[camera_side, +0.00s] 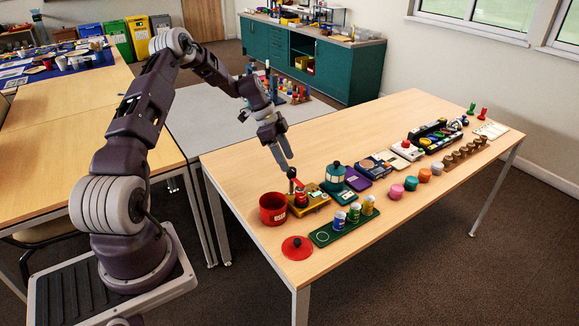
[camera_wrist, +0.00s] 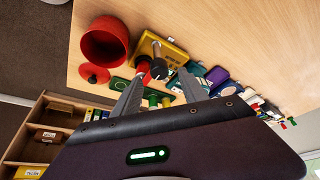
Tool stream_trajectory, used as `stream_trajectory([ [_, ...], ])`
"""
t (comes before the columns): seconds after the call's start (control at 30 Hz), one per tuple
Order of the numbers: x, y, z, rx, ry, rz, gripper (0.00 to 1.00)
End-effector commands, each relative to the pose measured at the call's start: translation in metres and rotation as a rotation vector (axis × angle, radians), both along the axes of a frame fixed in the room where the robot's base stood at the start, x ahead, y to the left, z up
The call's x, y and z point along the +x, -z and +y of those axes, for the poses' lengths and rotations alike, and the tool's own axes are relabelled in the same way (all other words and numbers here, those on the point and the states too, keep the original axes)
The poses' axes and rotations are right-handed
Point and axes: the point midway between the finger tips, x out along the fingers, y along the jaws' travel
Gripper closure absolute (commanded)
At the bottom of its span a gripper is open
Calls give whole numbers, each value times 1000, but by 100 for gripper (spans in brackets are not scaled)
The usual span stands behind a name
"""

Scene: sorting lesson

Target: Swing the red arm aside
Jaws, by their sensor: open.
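The red arm (camera_side: 298,183) is a short bar beside a black knob, above a yellow base (camera_side: 319,204) near the table's left end. A red round piece sits under it on the base. My gripper (camera_side: 287,164) points down just above the knob and red arm, jaws apart and empty. The red arm (camera_wrist: 143,67) shows near the left fingertip there. I cannot tell whether that finger touches it. The yellow base (camera_wrist: 172,52) lies beyond.
A red pot (camera_side: 272,211) stands left of the base, with its red lid (camera_side: 297,248) in front. A green tray (camera_side: 325,237) with several small cans is close by. Bare table lies behind the row.

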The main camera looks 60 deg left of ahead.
Motion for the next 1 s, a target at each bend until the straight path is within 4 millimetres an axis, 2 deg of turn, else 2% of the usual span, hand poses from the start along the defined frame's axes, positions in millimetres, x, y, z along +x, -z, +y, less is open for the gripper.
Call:
stream_trajectory([
  [0.1, 5, 20, -7, -1, 2, 2, 49],
  [0.2, 8, 29, -9, 0, 0, 1, 49],
  [0.47, 9, 32, -10, 1, 0, 1, 49],
  [0.57, 9, 32, -10, 1, 0, 1, 65],
  [0.73, 9, 32, -10, 1, 0, 1, 98],
  [1.0, 9, 32, -10, 1, -17, 2, 100],
])
